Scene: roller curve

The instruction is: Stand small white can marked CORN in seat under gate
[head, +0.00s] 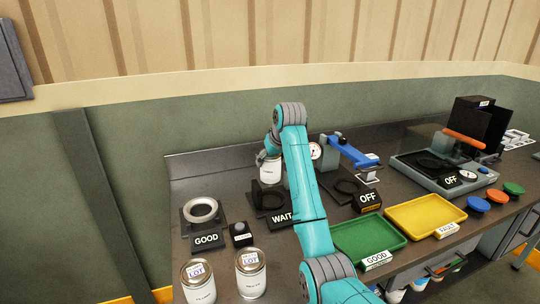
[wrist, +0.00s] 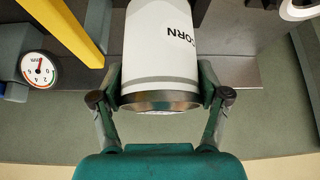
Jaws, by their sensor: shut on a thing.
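The small white can marked CORN (wrist: 163,45) is between the fingers of my gripper (wrist: 160,88), which is shut on it. In the wrist view its lettering is upside down. In the head view the can (head: 270,172) hangs upright from my gripper (head: 268,157), above or just behind the black seat by the WAIT sign (head: 282,217); I cannot tell if it touches. To the right, a blue arm (head: 352,152) reaches over another black ring seat (head: 347,188) by the OFF sign (head: 368,197). I cannot tell which is the gate. My arm hides part of this area.
A round gauge (head: 315,151) stands beside the blue arm. Two lidded cans marked LOT (head: 197,281) stand front left, near the GOOD seat (head: 201,211). Green (head: 368,240) and yellow (head: 425,215) trays lie to the right. A yellow bar (wrist: 73,28) is left of the can.

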